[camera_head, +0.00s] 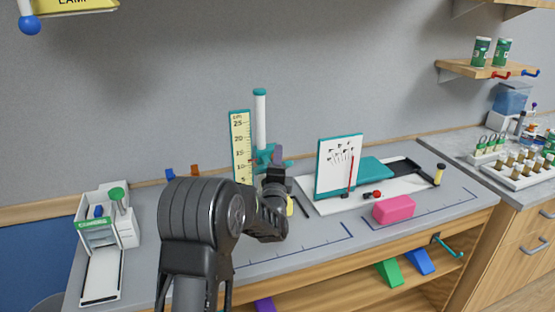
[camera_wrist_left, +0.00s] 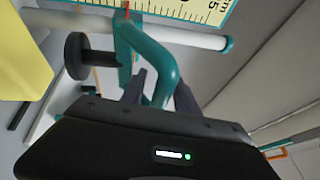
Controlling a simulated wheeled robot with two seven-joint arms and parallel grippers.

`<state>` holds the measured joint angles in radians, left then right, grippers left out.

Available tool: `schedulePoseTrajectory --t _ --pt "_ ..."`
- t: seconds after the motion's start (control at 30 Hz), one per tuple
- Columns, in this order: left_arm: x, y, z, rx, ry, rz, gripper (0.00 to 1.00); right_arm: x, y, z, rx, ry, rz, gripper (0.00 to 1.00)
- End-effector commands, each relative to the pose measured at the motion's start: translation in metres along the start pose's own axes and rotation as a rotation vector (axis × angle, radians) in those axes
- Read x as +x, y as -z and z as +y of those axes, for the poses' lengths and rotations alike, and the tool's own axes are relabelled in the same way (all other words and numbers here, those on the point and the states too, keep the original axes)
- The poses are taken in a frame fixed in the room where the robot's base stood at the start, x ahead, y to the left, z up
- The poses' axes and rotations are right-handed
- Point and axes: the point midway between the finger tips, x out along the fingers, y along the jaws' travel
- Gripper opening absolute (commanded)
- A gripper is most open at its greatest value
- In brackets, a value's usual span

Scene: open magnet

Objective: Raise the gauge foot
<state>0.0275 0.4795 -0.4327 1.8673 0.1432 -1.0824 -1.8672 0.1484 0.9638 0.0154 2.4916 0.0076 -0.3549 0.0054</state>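The height gauge stands at the back of the bench, with a white post (camera_head: 260,120) under a teal cap and a yellow cm scale (camera_head: 241,145) beside it. Its teal foot carriage (camera_head: 264,154) sits low on the post, partly hidden by my left arm. In the left wrist view, the carriage's curved teal handle (camera_wrist_left: 158,55) runs between the fingers of my left gripper (camera_wrist_left: 160,92). The fingers stand apart on either side of it, and a gap shows on the right side. A black knob (camera_wrist_left: 88,56) sits beside the handle. My right gripper is not in view.
A white board in a teal frame (camera_head: 338,166) stands right of the gauge. A pink block (camera_head: 393,209) lies in front of it. A white bin with green trim (camera_head: 98,228) is at the bench's left. A yellow block (camera_wrist_left: 22,55) is close in the left wrist view.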

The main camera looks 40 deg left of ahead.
Motion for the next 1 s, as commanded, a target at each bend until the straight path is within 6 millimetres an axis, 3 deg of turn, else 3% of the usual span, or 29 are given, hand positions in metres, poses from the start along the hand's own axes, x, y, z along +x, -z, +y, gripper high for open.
schedulePoseTrajectory --t 0.43,1.0 --pt "-0.0002 -0.0001 -0.0001 0.0 0.0 0.0 0.0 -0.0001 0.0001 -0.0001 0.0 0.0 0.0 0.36" --pt "-0.0003 -0.0001 0.0 0.0 0.0 0.0 0.0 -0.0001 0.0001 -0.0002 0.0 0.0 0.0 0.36"
